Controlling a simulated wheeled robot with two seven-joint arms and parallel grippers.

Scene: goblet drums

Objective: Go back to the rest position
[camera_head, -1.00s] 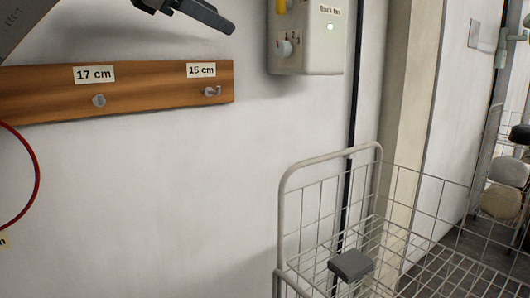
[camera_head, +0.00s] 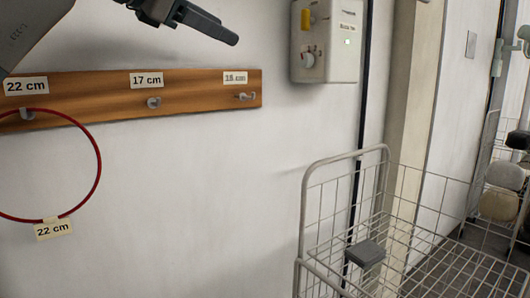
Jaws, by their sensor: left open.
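My left gripper (camera_head: 207,24) shows at the top of the head view, in front of the wall and above the wooden hook board. It is open and nothing shows in it. My left arm comes in from the upper left corner. My right gripper is not in view.
A wooden board (camera_head: 200,92) on the wall has hooks labelled 22 cm, 17 cm and one blurred. A red ring (camera_head: 99,165) hangs from the left hook; the other two are bare. A control box (camera_head: 342,60) is mounted right of it. A wire cart (camera_head: 305,215) stands lower right.

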